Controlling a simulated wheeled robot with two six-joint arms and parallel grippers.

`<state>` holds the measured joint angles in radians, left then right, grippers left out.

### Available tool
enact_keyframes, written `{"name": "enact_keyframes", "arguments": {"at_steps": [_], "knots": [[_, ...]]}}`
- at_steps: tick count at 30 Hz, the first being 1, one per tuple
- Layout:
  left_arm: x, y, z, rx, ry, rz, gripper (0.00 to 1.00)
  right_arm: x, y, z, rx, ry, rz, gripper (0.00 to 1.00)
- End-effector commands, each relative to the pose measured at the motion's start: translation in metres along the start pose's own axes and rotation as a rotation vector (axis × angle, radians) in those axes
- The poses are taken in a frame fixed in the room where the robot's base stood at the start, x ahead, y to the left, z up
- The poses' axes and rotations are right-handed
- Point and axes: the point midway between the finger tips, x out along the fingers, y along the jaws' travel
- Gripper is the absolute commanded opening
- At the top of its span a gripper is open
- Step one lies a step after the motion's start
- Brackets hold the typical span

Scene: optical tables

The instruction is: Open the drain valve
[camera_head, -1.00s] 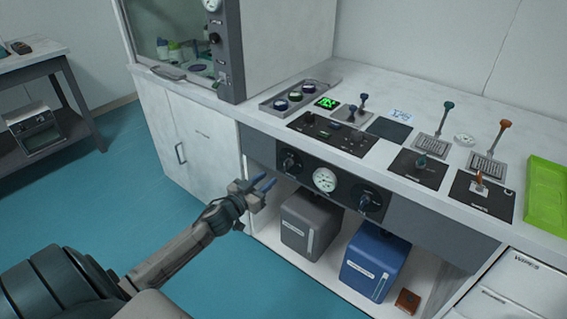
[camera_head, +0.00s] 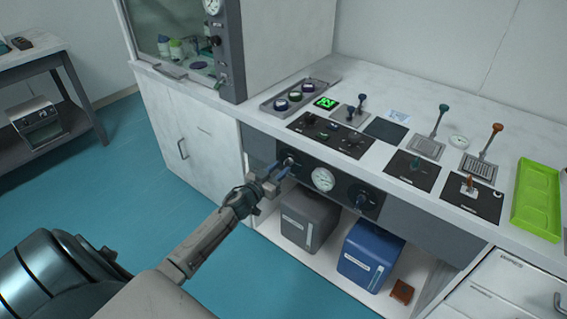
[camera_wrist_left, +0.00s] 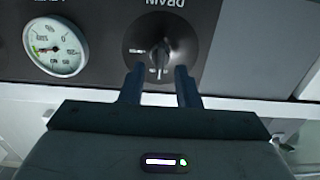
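The drain valve is the round black knob (camera_head: 288,161) at the left end of the dark front panel, beside the gauge. My left gripper (camera_head: 278,171) is at the knob in the head view. In the left wrist view its two fingers (camera_wrist_left: 159,75) are apart, with the handle's lower end lined up with the gap between them. I cannot tell whether they touch it. My right gripper is not in view.
A white round gauge (camera_head: 323,180) sits right of the knob, with a second black knob (camera_head: 362,201) beyond it. A grey canister (camera_head: 308,222) and a blue canister (camera_head: 369,257) stand below. The worktop edge overhangs the panel. The blue floor at left is clear.

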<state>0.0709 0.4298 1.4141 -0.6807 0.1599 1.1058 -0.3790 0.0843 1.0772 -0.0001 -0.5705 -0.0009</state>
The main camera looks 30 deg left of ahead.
Motion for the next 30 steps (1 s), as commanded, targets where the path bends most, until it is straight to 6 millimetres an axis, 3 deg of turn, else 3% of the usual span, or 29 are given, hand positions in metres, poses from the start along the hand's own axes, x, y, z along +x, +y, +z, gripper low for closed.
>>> {"name": "enact_keyframes", "arguments": {"at_steps": [6, 17, 22, 30], "knots": [[0.023, 0.000, -0.001, 0.000, 0.001, -0.001, 0.29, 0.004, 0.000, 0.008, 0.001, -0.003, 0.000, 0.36], [0.027, 0.000, 0.001, 0.000, 0.000, 0.000, 0.29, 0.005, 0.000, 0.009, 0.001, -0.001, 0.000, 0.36], [0.027, 0.000, 0.000, 0.000, 0.000, 0.000, 0.00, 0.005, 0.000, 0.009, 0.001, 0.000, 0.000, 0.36], [0.027, 0.000, 0.000, 0.009, 0.000, 0.001, 0.00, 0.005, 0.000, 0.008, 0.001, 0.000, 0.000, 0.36]]}}
